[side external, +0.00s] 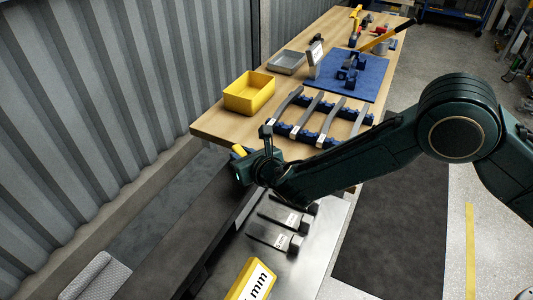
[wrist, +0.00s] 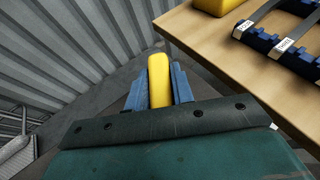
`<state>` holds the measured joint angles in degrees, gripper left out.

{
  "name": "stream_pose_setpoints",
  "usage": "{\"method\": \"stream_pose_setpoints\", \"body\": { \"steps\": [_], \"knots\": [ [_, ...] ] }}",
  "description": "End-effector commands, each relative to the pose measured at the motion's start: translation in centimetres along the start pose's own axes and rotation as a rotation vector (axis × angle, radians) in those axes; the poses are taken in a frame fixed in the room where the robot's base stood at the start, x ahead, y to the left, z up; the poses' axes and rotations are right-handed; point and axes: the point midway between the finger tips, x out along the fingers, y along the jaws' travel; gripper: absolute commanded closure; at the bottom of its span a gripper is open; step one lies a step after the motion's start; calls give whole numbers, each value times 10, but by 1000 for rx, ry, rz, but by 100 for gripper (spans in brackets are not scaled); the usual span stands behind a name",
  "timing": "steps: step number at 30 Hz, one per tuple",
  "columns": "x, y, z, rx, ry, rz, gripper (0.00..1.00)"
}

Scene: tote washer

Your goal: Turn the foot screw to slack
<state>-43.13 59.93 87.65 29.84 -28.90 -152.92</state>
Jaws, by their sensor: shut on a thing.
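My gripper (wrist: 159,88) is shut on a yellow, rounded bar-like piece (wrist: 158,72), with one blue finger on each side of it. In the side view my gripper (side external: 240,157) is low beside the near left corner of the wooden bench, and only a small bit of the yellow piece (side external: 237,150) shows. I cannot tell whether this piece is the foot screw's grip or a separate tool. No screw thread or foot can be made out; what lies beyond the piece is hidden.
The wooden bench (side external: 213,127) carries a yellow bin (side external: 250,92), a grey tray (side external: 287,62), a blue mat (side external: 372,80) and blue racks with labelled metal strips. A dark beam (side external: 190,240) and labelled dark blocks (side external: 275,238) lie below my arm. A corrugated wall (side external: 110,80) stands left.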

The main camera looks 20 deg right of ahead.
Motion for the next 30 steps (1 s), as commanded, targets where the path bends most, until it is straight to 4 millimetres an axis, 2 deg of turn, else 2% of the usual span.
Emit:
{"method": "stream_pose_setpoints", "body": {
  "steps": [12,26,27,30],
  "knots": [
    [0,0,-1,-52,2,124,99],
    [0,0,-1,-58,3,136,99],
    [0,0,-1,-58,3,136,72],
    [0,0,-1,-57,3,136,55]
  ]
}}
